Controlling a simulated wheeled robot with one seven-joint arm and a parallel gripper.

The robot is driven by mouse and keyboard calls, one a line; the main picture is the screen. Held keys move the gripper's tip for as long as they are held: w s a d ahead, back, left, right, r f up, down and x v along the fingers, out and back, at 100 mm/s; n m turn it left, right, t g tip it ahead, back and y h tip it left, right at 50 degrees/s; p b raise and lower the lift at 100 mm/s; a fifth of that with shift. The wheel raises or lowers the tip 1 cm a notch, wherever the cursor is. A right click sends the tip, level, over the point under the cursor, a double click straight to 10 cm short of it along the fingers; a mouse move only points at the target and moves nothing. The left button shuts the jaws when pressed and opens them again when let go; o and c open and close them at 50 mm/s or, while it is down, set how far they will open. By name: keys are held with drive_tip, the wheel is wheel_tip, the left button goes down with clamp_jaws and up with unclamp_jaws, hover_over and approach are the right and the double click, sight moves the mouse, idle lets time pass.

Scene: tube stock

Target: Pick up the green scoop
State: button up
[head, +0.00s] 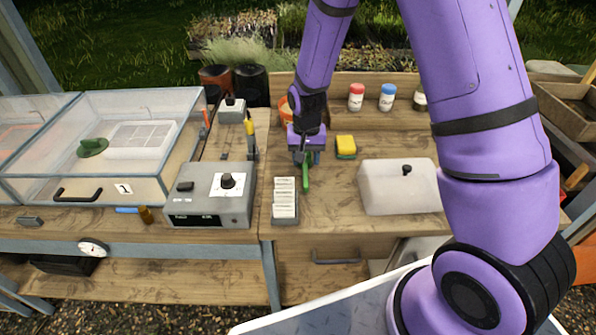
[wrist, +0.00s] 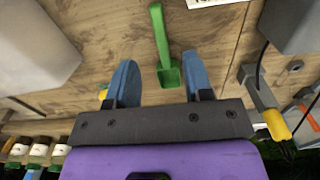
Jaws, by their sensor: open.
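The green scoop (wrist: 160,38) lies on the wooden bench in the wrist view. Its handle points away from my gripper and its bowl end is by the fingertips. My gripper (wrist: 160,75) is open, with one blue finger on each side of the bowl in the picture. I see nothing held, and I cannot tell how high the fingers are above the bench. In the head view the scoop (head: 306,177) shows just in front of my gripper (head: 307,158), partly hidden by it.
A tray of white labels (head: 285,219) stands in front of the scoop. A yellow sponge (head: 346,144) and a whitish bin (head: 398,190) are to the right. A grey control box (head: 209,205) and a yellow-handled tool (head: 251,138) are to the left.

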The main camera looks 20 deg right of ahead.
hover_over(306, 180)
drive_tip(key=f, duration=0.4)
drive_tip(key=shift+s+a+f, duration=0.1)
drive_tip(key=shift+a, duration=0.1)
drive_tip(key=shift+w+d+f, duration=0.1)
drive_tip(key=shift+f, duration=1.25)
drive_tip(key=shift+w+d+f, duration=0.1)
drive_tip(key=shift+f, duration=1.25)
clamp_jaws()
